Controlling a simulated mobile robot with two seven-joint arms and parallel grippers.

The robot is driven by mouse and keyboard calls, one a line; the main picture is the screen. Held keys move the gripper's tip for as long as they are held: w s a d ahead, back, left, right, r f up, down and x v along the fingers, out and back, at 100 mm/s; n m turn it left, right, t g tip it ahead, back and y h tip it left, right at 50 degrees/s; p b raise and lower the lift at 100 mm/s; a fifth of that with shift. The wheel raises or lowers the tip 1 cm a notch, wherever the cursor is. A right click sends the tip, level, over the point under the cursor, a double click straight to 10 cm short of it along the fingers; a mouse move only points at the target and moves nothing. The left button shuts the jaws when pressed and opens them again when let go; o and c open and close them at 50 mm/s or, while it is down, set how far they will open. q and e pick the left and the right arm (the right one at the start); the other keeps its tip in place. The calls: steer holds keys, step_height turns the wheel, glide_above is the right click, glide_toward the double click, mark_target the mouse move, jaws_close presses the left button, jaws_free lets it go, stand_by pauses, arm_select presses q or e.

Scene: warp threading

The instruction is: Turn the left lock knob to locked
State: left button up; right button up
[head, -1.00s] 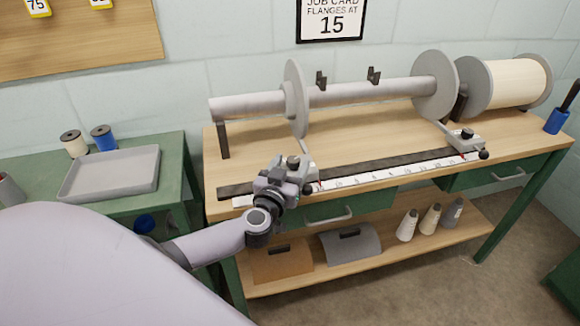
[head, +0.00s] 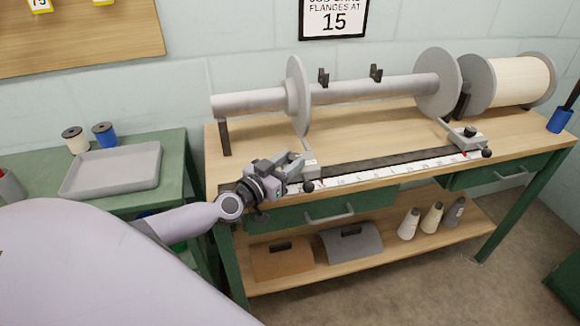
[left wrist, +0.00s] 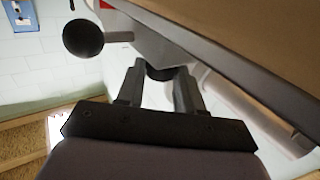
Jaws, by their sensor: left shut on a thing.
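The left carriage (head: 309,168) is a grey block at the left end of the white ruler (head: 400,172), with a black ball handle (head: 308,187) at its front. My left gripper (head: 298,165) reaches it from the left and hides its top in the head view. In the left wrist view, the two fingers (left wrist: 160,80) are shut on a dark round lock knob (left wrist: 158,73) under the grey carriage (left wrist: 160,40); only part of the knob shows. The ball handle (left wrist: 83,38) stands clear to the left there. The knob's lock marking cannot be read. My right gripper is out of view.
A grey beam with two flanges (head: 299,95) lies behind the ruler. The right carriage (head: 466,137) stands at the ruler's far end. A drawer handle (head: 330,216) sticks out below the bench edge. A grey tray (head: 112,170) lies on the green side table.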

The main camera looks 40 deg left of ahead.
arm_select(q)
steer(key=shift+h, duration=0.4)
steer(key=o, duration=1)
steer(key=shift+o, duration=0.2)
steer(key=shift+s, duration=0.1)
steer(key=shift+s+a, duration=0.1)
steer(key=shift+s, duration=0.2)
steer(key=shift+s+a+p, duration=0.2)
steer(key=shift+s, duration=1.4)
steer(key=shift+s+a+p, duration=0.15)
steer(key=shift+s+a, duration=0.05)
steer(key=shift+s, duration=1.35)
